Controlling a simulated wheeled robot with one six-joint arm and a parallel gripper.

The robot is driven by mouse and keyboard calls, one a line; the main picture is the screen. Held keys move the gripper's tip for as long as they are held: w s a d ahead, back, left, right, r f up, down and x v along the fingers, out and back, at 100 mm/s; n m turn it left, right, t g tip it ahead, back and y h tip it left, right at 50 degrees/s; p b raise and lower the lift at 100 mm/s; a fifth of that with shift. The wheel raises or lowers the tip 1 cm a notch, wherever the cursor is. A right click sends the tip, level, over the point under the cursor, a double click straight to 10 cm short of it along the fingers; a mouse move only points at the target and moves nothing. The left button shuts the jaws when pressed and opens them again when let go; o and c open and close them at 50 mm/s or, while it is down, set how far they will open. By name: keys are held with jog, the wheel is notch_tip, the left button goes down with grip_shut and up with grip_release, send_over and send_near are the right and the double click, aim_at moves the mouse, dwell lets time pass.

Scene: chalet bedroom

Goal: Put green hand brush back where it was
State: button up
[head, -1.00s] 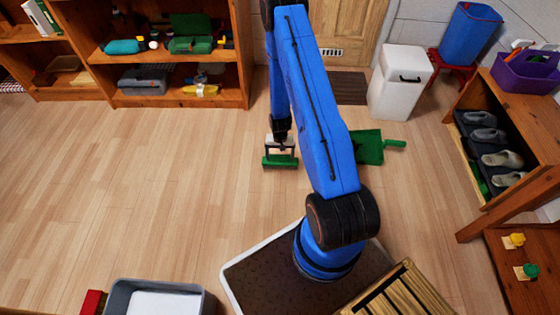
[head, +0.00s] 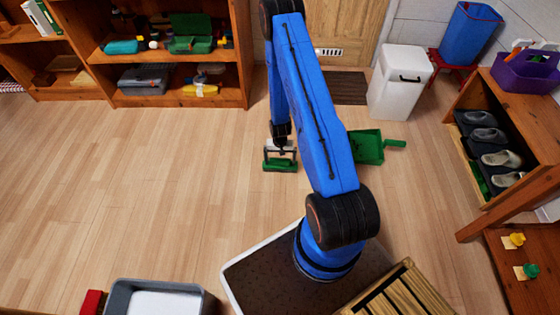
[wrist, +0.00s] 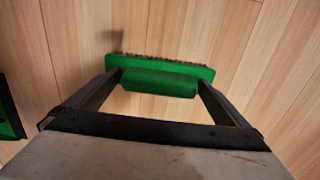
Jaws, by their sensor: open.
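The green hand brush (head: 280,165) is on or just above the floor, left of the green dustpan (head: 367,148). In the wrist view the brush (wrist: 160,80) lies crosswise, its bristles along the far edge. My gripper (head: 280,158) is at the brush, pointing down. The wrist view shows my gripper (wrist: 158,84) open, with one finger near each end of the brush's handle part. I cannot tell whether the fingers touch it. A dark-edged green piece of the dustpan (wrist: 10,115) shows at the left of the wrist view.
A wooden shelf (head: 180,101) with several items stands at the back left. A white bin (head: 399,85) and a shoe rack (head: 480,195) stand right. A grey tub (head: 205,303) is at front left. The floor (head: 130,190) left of the brush is clear.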

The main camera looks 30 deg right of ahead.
jog(key=w+a+r+n+t, duration=0.1)
jog(key=a+r, duration=0.1)
jog(key=r, duration=1.3)
jog(key=w+a+r, duration=0.1)
jog(key=r, duration=1.3)
jog(key=s+a+r+n+t, duration=0.1)
jog(key=s+a+r, duration=0.15)
jog(key=r, duration=0.65)
jog(key=s+a+r+n, duration=0.1)
jog(key=s+a+r, duration=0.15)
jog(key=r, duration=0.75)
jog(key=s+a+r+n+t, duration=0.1)
jog(key=s+a+r, duration=0.2)
jog(key=s+r, duration=0.35)
jog(key=s+a+r+n+t, duration=0.1)
jog(key=s+a+r, duration=0.1)
jog(key=s+r, duration=0.5)
jog(key=s+a+r+n, duration=0.1)
jog(key=s+r, duration=0.2)
jog(key=s, duration=0.4)
jog(key=s+a+r, duration=0.1)
jog(key=s+r, duration=0.2)
jog(key=s, duration=0.3)
jog(key=shift+s+a+n+t, duration=0.4)
